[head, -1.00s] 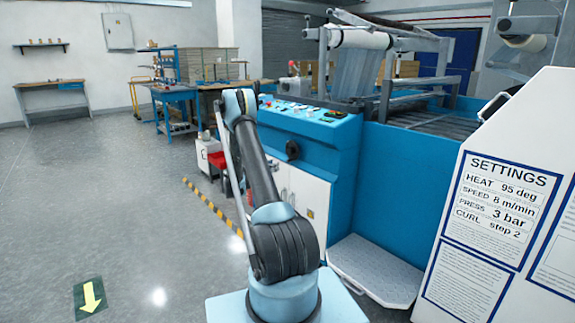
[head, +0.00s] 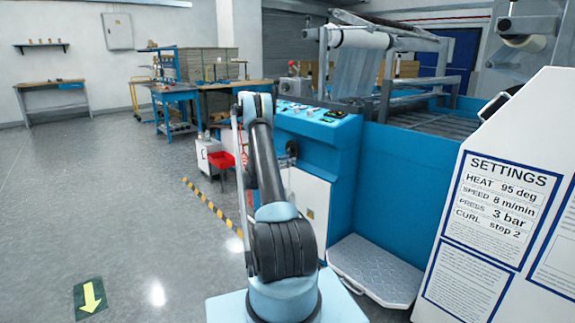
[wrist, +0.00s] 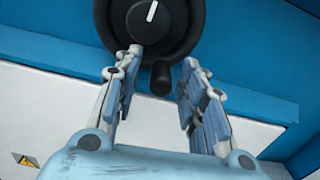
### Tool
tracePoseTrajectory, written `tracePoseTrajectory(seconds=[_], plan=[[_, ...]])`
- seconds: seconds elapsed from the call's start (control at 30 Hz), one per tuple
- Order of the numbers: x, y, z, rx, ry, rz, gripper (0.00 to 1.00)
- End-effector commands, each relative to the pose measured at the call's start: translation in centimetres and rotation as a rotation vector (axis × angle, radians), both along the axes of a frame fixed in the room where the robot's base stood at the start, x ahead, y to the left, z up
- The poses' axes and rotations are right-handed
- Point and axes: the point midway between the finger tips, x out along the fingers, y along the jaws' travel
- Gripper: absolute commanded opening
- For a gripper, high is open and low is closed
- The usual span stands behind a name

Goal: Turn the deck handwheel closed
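The wheel (head: 292,148) also shows small on the blue machine front in the head view, just right of my arm. My gripper (wrist: 162,60) is open, one finger on each side of the handle, with visible gaps and nothing held. I cannot tell how deep the fingertips reach. My gripper is hidden behind my arm in the head view.
The blue machine cabinet (head: 342,160) with a control panel (head: 310,110) stands beside my arm. A grey step plate (head: 375,270) and the white settings board (head: 505,210) are at the right. A red bin (head: 222,160) sits behind. Floor at left is clear.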

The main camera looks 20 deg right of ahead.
Motion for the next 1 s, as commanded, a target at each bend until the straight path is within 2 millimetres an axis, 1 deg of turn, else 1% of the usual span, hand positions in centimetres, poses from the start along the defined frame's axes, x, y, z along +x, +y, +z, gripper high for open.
tracePoseTrajectory(seconds=[0.13,0.3,0.67,0.87,1.0], plan=[[0.0,0.02,-0.01,0.0,0.0,0.0,0.38],[0.0,0.04,-0.01,0.0,0.0,0.0,0.0],[0.1,0.1,-0.08,0.007,-0.021,0.0,0.0],[0.5,0.27,-0.3,0.037,-0.099,0.001,0.0],[0.97,0.46,-0.52,0.071,-0.195,0.001,0.0]])
